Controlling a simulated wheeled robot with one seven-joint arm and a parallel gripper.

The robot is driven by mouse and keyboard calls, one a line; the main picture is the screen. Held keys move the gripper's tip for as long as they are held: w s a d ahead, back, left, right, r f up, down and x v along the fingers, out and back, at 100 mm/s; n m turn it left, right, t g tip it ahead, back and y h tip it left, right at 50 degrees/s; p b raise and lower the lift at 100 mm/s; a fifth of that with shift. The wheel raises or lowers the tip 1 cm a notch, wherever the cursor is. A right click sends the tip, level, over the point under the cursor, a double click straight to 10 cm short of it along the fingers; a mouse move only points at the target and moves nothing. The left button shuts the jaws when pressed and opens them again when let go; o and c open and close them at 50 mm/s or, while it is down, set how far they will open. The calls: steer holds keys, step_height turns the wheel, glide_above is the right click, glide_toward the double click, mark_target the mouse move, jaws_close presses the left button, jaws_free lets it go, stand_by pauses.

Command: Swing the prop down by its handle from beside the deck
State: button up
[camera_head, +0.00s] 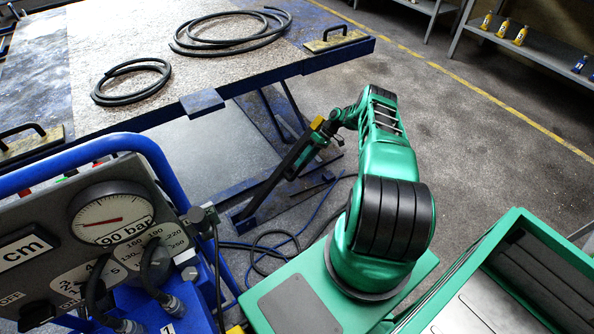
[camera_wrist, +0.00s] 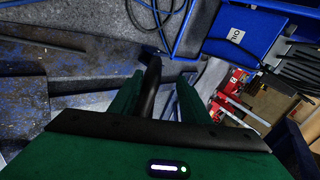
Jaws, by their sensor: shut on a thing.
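The lift deck (camera_head: 205,75) is a broad speckled plate with a blue frame, raised above the floor on blue legs. Beneath its near right edge, the prop (camera_head: 268,187) shows as a dark bar, slanting from a blue floor foot up to the right. My gripper reaches in beside the deck from the right. In the wrist view, its green fingers (camera_wrist: 157,90) are shut on a black, rod-like handle (camera_wrist: 151,76). The handle's lower end is hidden by my gripper body. The exact grip is small and partly covered in the head view.
Coiled black hoses (camera_head: 130,82) lie on the deck. Cables (camera_head: 270,240) lie on the floor near my base. Open floor (camera_head: 470,130) lies to the right, before shelves (camera_head: 530,55).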

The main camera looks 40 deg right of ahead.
steer(key=v, duration=0.3)
steer(key=shift+w, duration=0.1)
steer(key=v, duration=0.9)
steer(key=shift+s+r, duration=0.25)
stand_by(0.7)
steer(key=shift+s+d, duration=0.1)
steer(key=shift+s, duration=0.05)
stand_by(0.7)
